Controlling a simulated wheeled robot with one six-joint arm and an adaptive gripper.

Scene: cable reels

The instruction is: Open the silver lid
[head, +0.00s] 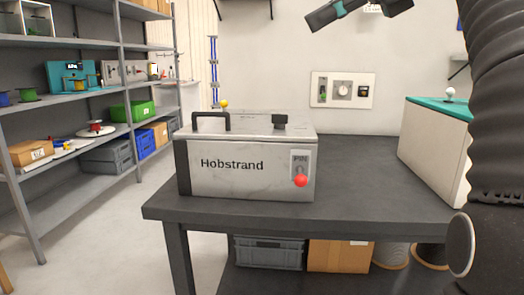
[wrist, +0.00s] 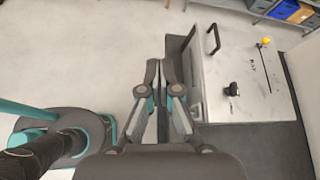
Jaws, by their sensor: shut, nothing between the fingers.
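The silver lid (head: 256,127) lies flat and closed on top of a metal box (head: 235,170) marked "Hobstrand", on the dark workbench. A black bar handle (head: 211,116) stands on its left part and a small black block (head: 280,121) near its front right. In the wrist view the lid (wrist: 238,60) fills the right side, with the handle (wrist: 213,39) and a black knob-like part (wrist: 231,89). My gripper (wrist: 162,70) is shut and empty, left of the box in that view and apart from the handle. My fingertips are not clearly visible in the head view.
A red button (head: 300,180) is on the box front, and a yellow ball (head: 224,104) shows behind the lid. The dark bench (head: 365,180) is clear right of the box. A teal-topped cabinet (head: 433,145) stands at right; shelves (head: 70,110) stand at left.

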